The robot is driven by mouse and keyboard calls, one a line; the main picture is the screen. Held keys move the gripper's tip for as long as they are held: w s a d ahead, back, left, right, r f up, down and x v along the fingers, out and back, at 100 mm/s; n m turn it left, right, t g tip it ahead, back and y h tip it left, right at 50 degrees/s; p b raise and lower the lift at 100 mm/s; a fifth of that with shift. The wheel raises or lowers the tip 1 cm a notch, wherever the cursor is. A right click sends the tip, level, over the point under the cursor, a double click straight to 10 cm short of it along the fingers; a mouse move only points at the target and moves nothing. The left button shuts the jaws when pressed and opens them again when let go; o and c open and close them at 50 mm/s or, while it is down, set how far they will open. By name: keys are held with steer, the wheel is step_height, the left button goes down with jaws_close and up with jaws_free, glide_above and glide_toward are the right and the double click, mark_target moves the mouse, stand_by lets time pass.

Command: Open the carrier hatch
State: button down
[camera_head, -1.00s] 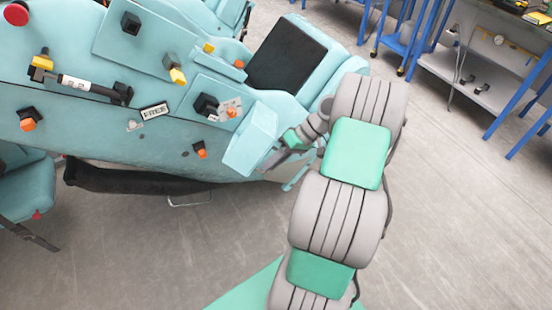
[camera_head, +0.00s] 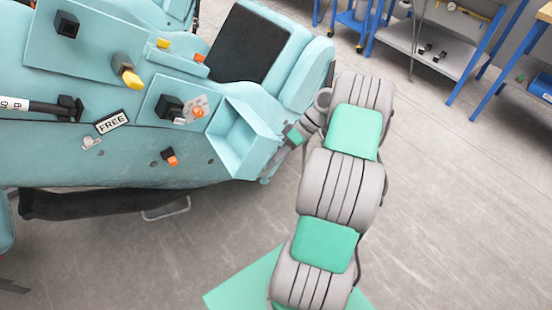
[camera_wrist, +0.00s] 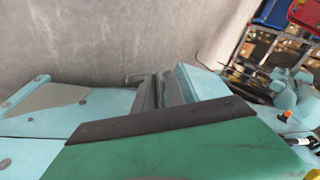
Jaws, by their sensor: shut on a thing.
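The carrier hatch (camera_head: 262,151) is a light-blue panel on the near right end of the light-blue train body. It stands swung out, and the hollow compartment (camera_head: 232,132) beside it shows its inside in the head view. My gripper (camera_head: 281,145) is at the right side of the hatch, shut on it. Its fingertips are mostly hidden behind the panel in the head view. In the wrist view the grey fingers (camera_wrist: 165,90) meet a light-blue panel (camera_wrist: 200,83), and my green gripper housing fills the lower part.
The train body carries a FREE label (camera_head: 111,122), black blocks with orange and yellow knobs, and a dark screen (camera_head: 235,42). A blue-framed workbench (camera_head: 440,50) stands at the back right. The grey floor right of my arm is clear.

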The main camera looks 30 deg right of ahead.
steer(key=shift+w+d+f+n, duration=0.2)
steer(key=shift+w+d+n, duration=0.2)
steer(key=shift+w+d, duration=0.3)
steer(key=shift+w, duration=0.1)
steer(key=c, duration=1.5)
jaws_free()
steer(key=shift+a, duration=0.1)
steer(key=p+v, duration=0.1)
steer(key=v, duration=0.1)
steer(key=p+v, duration=0.2)
steer(key=v, duration=0.1)
steer(key=p+v, duration=0.2)
steer(key=shift+s+d, duration=0.3)
